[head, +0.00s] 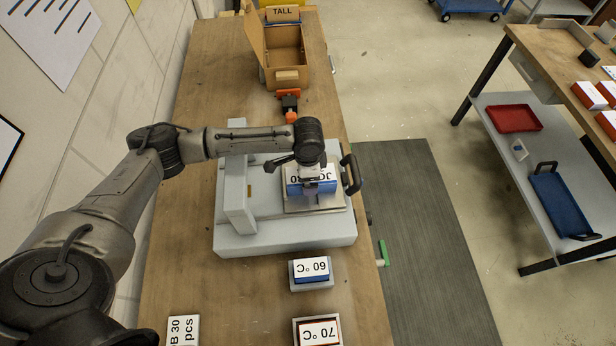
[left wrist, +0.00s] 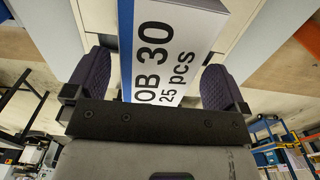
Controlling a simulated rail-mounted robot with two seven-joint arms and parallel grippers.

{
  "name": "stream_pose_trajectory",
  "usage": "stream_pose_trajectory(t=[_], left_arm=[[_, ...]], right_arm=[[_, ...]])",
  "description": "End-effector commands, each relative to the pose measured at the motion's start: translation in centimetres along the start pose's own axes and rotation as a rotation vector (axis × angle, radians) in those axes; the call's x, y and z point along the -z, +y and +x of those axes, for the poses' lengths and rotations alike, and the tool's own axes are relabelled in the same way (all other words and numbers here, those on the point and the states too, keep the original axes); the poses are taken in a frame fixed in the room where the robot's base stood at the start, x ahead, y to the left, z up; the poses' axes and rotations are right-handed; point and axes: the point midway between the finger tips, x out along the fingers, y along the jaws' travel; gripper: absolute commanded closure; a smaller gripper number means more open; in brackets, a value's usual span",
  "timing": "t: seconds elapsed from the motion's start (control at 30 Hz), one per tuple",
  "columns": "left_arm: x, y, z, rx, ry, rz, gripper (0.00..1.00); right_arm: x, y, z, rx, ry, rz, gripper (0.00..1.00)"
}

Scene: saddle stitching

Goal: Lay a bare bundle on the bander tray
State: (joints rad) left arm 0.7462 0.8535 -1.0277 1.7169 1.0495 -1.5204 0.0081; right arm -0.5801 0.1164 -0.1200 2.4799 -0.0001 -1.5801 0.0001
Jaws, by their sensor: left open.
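A white bundle with a blue edge (head: 298,184), printed with a job label, sits at the pale tray (head: 318,205) of the grey bander (head: 285,240) in the head view. My left gripper (head: 311,188) is right over it, and my wrist partly hides it. In the left wrist view the bundle (left wrist: 175,40) reads "OB 30 25 pcs" and stands between the two dark padded fingers of my left gripper (left wrist: 155,82). The fingers are open, with a gap on each side of the bundle. Whether the bundle rests fully on the tray is hard to tell. My right gripper is not in view.
Blocks marked 60 °C (head: 311,270) and 70 °C (head: 319,332) stand in front of the bander. Another labelled block (head: 183,330) is at front left. An open cardboard box (head: 285,45) and an orange-black item (head: 290,105) are behind. A black handle (head: 351,173) rises beside the tray.

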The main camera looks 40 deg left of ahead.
Motion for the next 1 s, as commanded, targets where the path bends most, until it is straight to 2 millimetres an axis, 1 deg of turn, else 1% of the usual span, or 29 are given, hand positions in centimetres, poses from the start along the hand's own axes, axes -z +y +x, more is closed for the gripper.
stream_pose_trajectory(t=[0.03, 0.1, 0.3, 0.5, 0.77, 1.0], left_arm=[[0.1, 0.0, -1.2, 0.001, 0.004, 0.001, 0.00], [0.1, 0.0, -2.7, 0.003, 0.006, 0.002, 0.00], [0.1, 0.0, -6.5, 0.002, 0.004, 0.001, 0.00], [0.1, 0.0, -9.3, 0.001, 0.003, 0.002, 0.00], [0.1, 0.0, -11.0, 0.000, 0.002, 0.001, 0.00], [0.0, 0.0, -12.3, 0.000, 0.002, 0.001, 0.00]], right_arm=[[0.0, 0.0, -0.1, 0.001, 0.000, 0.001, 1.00], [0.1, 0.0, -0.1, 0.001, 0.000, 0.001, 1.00], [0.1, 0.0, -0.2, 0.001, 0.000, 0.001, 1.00], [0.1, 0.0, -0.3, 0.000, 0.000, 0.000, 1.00], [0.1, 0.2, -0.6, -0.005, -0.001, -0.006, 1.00], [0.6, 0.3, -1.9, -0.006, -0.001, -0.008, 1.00]])
